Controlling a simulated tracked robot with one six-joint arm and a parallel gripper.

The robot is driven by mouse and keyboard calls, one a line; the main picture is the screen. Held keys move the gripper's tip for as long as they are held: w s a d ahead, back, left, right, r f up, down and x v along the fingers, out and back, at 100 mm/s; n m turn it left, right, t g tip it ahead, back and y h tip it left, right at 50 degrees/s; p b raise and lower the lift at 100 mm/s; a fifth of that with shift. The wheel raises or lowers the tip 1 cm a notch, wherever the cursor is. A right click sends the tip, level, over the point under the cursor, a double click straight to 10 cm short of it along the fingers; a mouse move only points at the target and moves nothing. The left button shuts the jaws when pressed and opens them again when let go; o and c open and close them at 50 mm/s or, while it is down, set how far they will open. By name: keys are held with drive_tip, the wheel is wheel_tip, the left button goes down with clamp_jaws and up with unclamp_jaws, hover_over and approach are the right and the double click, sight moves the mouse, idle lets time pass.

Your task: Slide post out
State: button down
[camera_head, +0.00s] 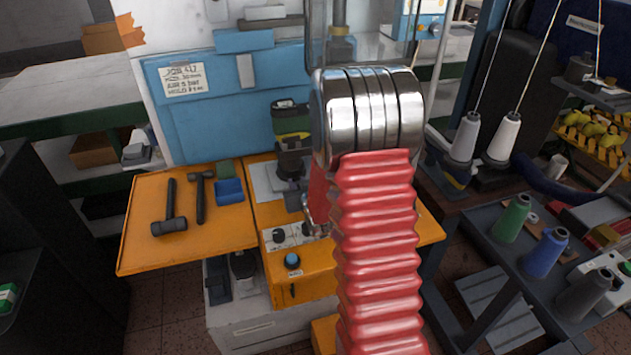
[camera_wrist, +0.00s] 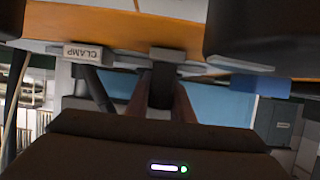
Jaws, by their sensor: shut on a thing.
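In the wrist view my gripper (camera_wrist: 160,98) reaches up from a dark body with a small green light. Its two narrow dark fingers are shut on a dark upright piece, apparently the post (camera_wrist: 166,54), whose wider end shows beyond the fingertips. A plate marked CLAMP (camera_wrist: 88,53) appears upside down beside it, on the orange work surface. How the post is seated cannot be made out. In the head view my red arm hides the gripper and the post.
An orange bench (camera_head: 140,262) carries two dark hammers (camera_head: 171,210) and a blue block (camera_head: 229,192). A blue panel (camera_head: 215,120) stands behind. At right, a dark cart (camera_head: 520,275) holds thread cones, including a green one (camera_head: 512,218). Floor (camera_head: 165,310) shows at lower left.

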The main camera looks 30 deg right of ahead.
drive_tip(key=shift+w+a, duration=0.25)
drive_tip(key=shift+a, duration=0.5)
drive_tip(key=shift+w+a, duration=0.2)
drive_tip(key=shift+a, duration=0.7)
drive_tip(key=c, duration=1.5)
unclamp_jaws()
drive_tip(key=shift+c, duration=0.2)
